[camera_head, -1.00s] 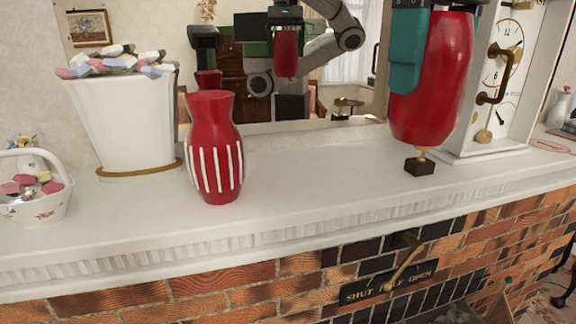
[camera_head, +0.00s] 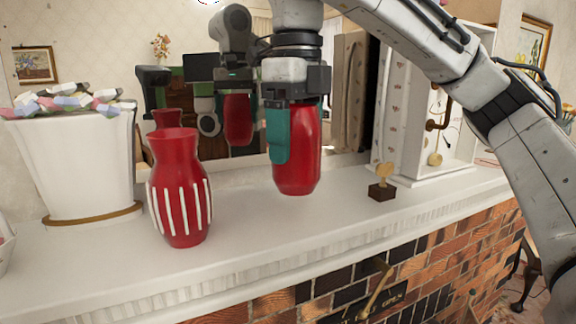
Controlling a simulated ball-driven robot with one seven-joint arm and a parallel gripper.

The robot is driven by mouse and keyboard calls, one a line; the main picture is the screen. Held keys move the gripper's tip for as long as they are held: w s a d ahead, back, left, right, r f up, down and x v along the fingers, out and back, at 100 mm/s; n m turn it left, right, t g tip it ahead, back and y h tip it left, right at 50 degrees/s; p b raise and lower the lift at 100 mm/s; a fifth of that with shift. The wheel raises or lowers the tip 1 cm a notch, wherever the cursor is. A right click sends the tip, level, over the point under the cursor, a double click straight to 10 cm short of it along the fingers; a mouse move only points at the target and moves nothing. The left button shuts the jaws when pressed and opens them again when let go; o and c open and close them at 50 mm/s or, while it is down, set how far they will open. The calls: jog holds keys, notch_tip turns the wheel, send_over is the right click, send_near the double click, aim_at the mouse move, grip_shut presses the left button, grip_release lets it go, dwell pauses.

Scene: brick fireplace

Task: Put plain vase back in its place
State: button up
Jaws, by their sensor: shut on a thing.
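The plain red vase (camera_head: 299,165) hangs upright in my gripper (camera_head: 292,120), with the teal finger along its left side. Its upper part is hidden by the gripper. Its base appears at or just above the white mantel shelf (camera_head: 240,240); I cannot tell whether it touches. A red vase with white stripes (camera_head: 181,195) stands on the shelf to the left, apart from the plain one. My gripper is shut on the plain vase, between the striped vase and a small dark-based ornament (camera_head: 382,190).
A white planter of coloured pieces (camera_head: 75,165) stands at the left. A white clock case (camera_head: 430,120) stands at the right, close to my arm. A mirror behind reflects the vases and me. Shelf space around the held vase is clear.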

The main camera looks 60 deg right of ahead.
aim_at(290, 105)
jog(key=shift+w+d+f, duration=0.1)
jog(key=shift+w+f, duration=0.25)
jog(key=shift+f, duration=0.1)
jog(key=f, duration=0.3)
jog(key=shift+w+d, duration=0.15)
jog(key=shift+w, duration=0.2)
jog(key=shift+f, duration=0.4)
jog(key=shift+f, duration=0.2)
jog(key=o, duration=1.2)
jog(key=shift+o, duration=0.2)
notch_tip(290, 105, up, 12)
jog(key=shift+r+p, duration=0.2)
jog(key=shift+p, duration=0.6)
jog(key=shift+f, duration=0.1)
